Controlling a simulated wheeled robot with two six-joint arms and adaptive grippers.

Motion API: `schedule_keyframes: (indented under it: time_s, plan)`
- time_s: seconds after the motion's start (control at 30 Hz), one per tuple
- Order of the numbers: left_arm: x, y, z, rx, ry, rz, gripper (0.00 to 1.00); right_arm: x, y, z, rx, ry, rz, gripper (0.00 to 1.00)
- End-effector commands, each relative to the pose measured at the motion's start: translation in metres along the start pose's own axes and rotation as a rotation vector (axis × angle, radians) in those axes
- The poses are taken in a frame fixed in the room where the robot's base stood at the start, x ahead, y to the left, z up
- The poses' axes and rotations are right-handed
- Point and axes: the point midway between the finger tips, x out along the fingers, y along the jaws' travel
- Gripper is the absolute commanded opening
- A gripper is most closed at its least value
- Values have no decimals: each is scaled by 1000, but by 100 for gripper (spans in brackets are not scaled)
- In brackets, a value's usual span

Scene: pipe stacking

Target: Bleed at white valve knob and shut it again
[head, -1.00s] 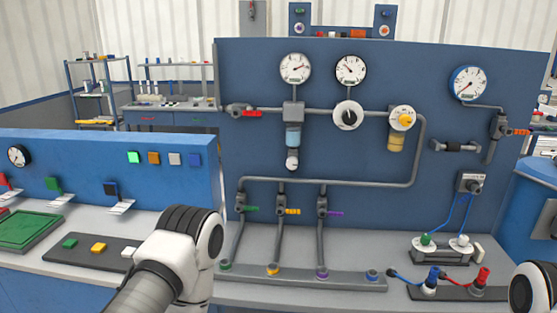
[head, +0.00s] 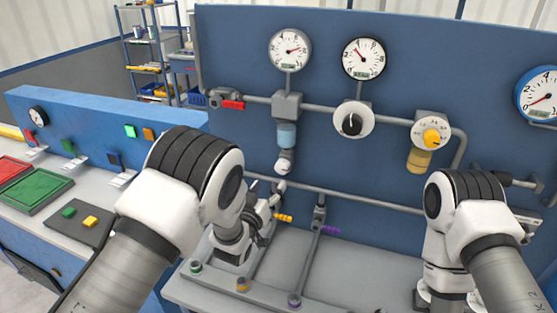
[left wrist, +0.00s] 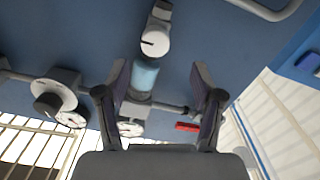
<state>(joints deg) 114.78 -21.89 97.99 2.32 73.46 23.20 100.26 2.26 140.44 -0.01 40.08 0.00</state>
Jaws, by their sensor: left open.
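The white valve knob (head: 284,167) sits at the bottom of the blue-tinted filter bowl (head: 287,135) on the blue panel. In the left wrist view the knob (left wrist: 155,40) shows a dark slot and lies just beyond my fingers, near the bowl (left wrist: 146,74). My left gripper (head: 274,192) is just below the knob in the head view.
A grey pipe with a red lever (head: 232,105) runs left of the bowl. Lower pipes carry a yellow lever (head: 284,218) and a purple lever (head: 330,230).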

Motion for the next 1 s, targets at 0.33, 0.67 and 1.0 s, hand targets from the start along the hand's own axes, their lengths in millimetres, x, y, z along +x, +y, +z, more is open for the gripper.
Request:
schedule_keyframes:
  time_s: [0.33,0.67,1.0]
  plan:
    - [54,7,-9,-5,19,12,67,-23,0,-1,1,2,0,42]
    - [81,5,-6,-3,16,10,67,-28,0,0,1,1,0,42]
    - [80,5,-6,-2,15,11,7,-28,0,0,1,2,0,42]
